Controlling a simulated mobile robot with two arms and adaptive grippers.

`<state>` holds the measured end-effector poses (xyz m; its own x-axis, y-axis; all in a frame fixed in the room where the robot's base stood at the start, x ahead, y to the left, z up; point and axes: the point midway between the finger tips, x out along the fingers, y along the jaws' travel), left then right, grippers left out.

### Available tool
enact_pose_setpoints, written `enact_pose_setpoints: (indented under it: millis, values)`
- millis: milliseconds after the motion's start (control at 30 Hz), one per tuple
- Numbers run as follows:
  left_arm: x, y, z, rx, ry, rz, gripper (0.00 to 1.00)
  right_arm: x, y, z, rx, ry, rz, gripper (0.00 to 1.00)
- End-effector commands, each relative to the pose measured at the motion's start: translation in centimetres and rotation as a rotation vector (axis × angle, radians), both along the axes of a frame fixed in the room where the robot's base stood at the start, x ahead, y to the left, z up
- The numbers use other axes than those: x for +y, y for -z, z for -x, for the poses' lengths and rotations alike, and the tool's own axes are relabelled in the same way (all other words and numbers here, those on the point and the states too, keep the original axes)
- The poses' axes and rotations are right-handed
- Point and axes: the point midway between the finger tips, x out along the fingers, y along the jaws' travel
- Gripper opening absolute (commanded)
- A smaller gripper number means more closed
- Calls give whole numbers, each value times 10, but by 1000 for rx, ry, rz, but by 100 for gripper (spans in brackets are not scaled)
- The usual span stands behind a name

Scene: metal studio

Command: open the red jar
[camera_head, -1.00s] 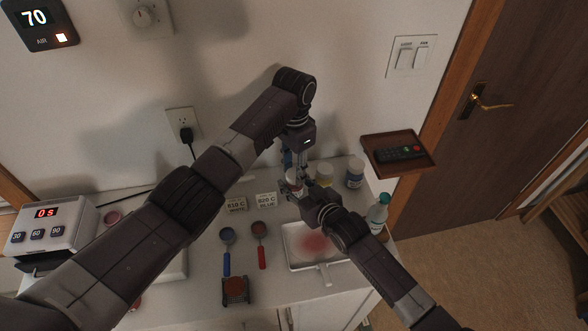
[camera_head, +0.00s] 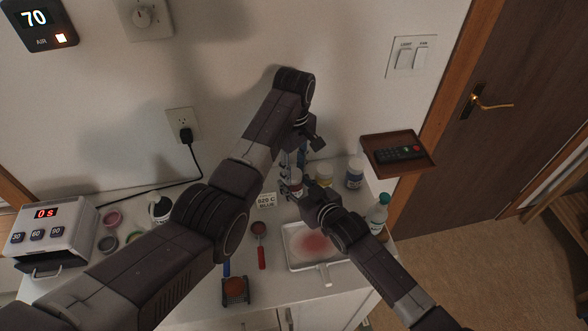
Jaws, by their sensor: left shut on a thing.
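The red jar (camera_head: 296,186) stands at the back of the white counter, left of the yellow jar, and is mostly hidden by my two grippers. My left gripper (camera_head: 292,168) comes down from above and is shut on the jar's upper part; the lid itself is too covered to make out. My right gripper (camera_head: 291,189) reaches in from the front right at the jar's side. Its fingers are too small and covered to tell whether they are shut.
A yellow-labelled jar (camera_head: 324,174) and a blue-labelled jar (camera_head: 355,173) stand just to the right. A white tray (camera_head: 300,262) with a red smear, a green-capped bottle (camera_head: 378,212), a red-handled tool (camera_head: 261,248) and a timer box (camera_head: 50,238) are around. A remote lies on a wall shelf (camera_head: 420,166).

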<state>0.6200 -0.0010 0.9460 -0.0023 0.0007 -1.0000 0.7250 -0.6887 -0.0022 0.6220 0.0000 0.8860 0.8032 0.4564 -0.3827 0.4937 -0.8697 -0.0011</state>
Motion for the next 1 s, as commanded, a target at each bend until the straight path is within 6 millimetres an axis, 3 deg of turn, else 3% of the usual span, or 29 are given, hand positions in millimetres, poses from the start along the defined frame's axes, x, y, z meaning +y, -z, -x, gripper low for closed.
enact_pose_setpoints:
  millis: [667, 1000]
  values:
    - [0, -1, -2, -6, -9, 0, 2, 1, 0, 0, 0, -1, 0, 0]
    - [0, -11, -2, -6, -9, 0, 2, 0, 0, 0, 0, -1, 0, 0]
